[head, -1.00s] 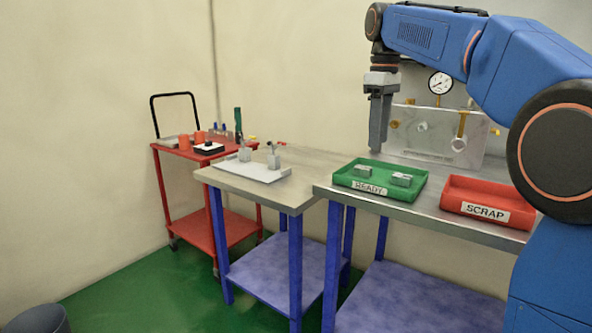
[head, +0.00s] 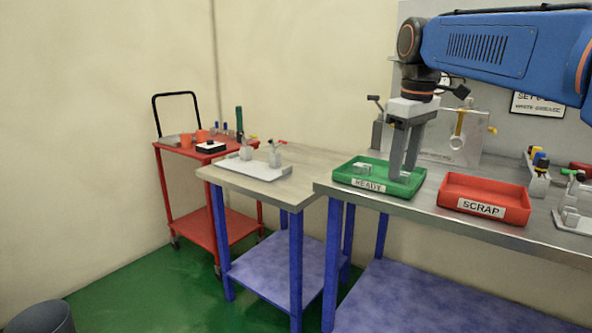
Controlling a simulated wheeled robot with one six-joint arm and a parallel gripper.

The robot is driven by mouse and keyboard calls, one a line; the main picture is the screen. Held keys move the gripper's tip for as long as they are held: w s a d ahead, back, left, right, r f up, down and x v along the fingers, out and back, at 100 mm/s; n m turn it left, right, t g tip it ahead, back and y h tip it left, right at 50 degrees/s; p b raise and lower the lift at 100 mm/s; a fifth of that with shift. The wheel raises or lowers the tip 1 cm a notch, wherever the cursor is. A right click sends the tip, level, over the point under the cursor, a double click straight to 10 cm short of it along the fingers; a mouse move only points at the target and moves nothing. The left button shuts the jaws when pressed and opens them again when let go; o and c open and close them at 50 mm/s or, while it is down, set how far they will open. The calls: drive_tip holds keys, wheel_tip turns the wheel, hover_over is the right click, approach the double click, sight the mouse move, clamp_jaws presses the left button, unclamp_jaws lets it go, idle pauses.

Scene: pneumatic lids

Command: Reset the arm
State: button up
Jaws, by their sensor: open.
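My gripper (head: 404,178) hangs from my blue arm, pointing down over the right part of the green READY tray (head: 378,189). Its two grey fingers are apart, and I see nothing held between them. A small grey block (head: 363,169) shows in the left part of the tray. The right part of the tray is partly hidden behind the fingers, so I cannot tell whether the fingertips touch anything there.
A red SCRAP tray (head: 484,198) stands just right of the green tray. Further right are small fixtures on a white base (head: 575,218). A white tray (head: 251,169) with grey parts lies on the left table. A red trolley (head: 214,218) stands behind it.

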drive_tip(key=s+d+f+m+t, duration=0.1)
drive_tip(key=s+f+m, duration=0.3)
drive_tip(key=s+f, duration=0.8)
drive_tip(key=s+d+f+m+t, duration=0.2)
drive_tip(key=s+d+f+m, duration=0.1)
drive_tip(key=s+f, duration=1)
drive_tip(key=shift+d+f+m, duration=0.4)
drive_tip(key=shift+d+f, duration=0.05)
drive_tip(key=shift+f, duration=0.35)
drive_tip(key=shift+c, duration=0.5)
